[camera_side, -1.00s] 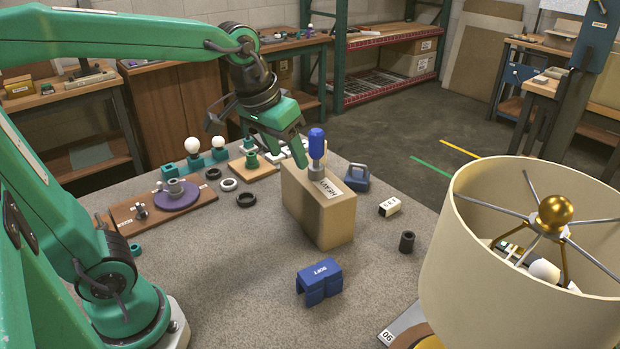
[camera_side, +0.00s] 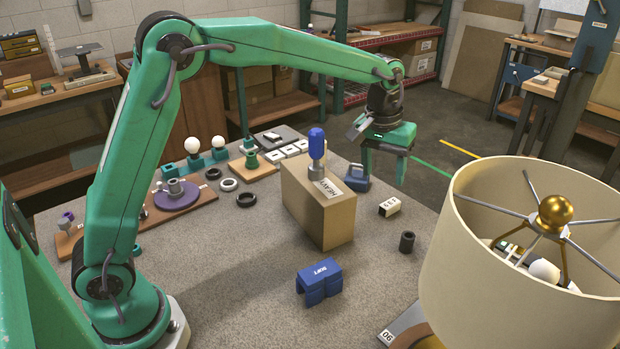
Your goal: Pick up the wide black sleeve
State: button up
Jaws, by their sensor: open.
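A short black sleeve (camera_side: 407,242) stands upright on the grey table, right of the HEAVY box and near the lampshade. It has a hole in its top. My gripper (camera_side: 384,176) is open and empty, pointing down over the back right of the table. It is behind and above the sleeve, apart from it, and slightly to its left in the picture. One finger overlaps the blue padlock-shaped block in the view.
The HEAVY box (camera_side: 318,205) bears a blue-handled tool (camera_side: 317,152). The blue SOFT block (camera_side: 319,282), a small labelled box (camera_side: 389,207) and the blue padlock-shaped block (camera_side: 355,178) stand around it. A large lampshade (camera_side: 480,250) fills the right front. Black rings (camera_side: 246,199) lie at left.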

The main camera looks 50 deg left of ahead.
jog(key=n+g, duration=0.1)
send_over(408, 235)
jog(key=f, duration=1.1)
jog(key=shift+w+f, duration=0.2)
jog(key=shift+f, duration=1.35)
jog(key=shift+s+f, duration=0.2)
jog(key=shift+f, duration=2.4)
jog(key=c, duration=1)
jog(key=shift+c, duration=0.2)
